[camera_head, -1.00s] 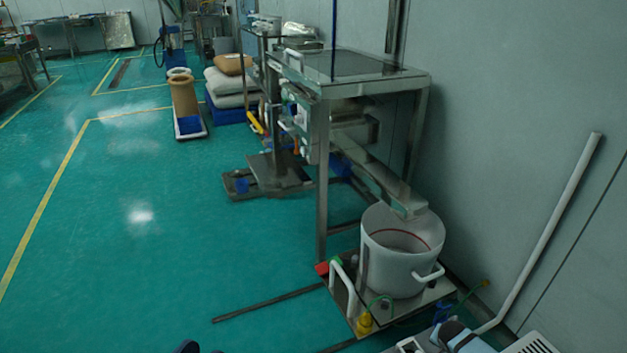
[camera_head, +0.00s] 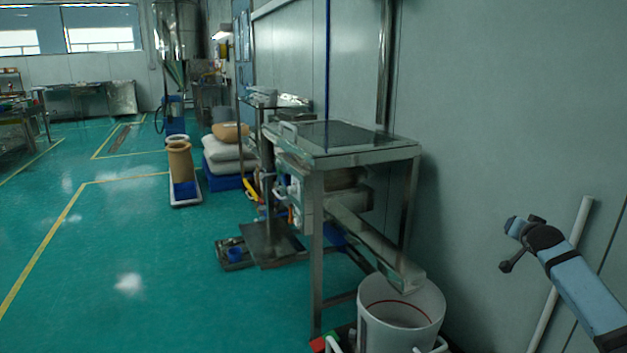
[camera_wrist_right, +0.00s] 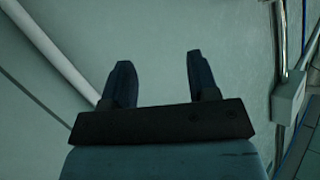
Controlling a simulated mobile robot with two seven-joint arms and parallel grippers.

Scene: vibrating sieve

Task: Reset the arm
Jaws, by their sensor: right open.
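My right gripper (camera_wrist_right: 158,60) is open in the right wrist view, with two dark fingers apart and nothing between them. A pale wall (camera_wrist_right: 155,30) lies beyond the fingers. In the head view, my light-blue right arm comes in at the right, raised in front of the wall and apart from the sieve machine (camera_head: 345,157). Its dark end points up and left; the finger opening is hard to make out there. My left gripper is not in view.
A white bucket (camera_head: 400,318) stands under the machine's metal chute (camera_head: 375,245). A pale pipe (camera_head: 545,320) runs up the wall behind my right arm. Sacks (camera_head: 228,150) and a brown cylinder (camera_head: 180,160) stand further back. The green floor (camera_head: 150,250) at the left is clear.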

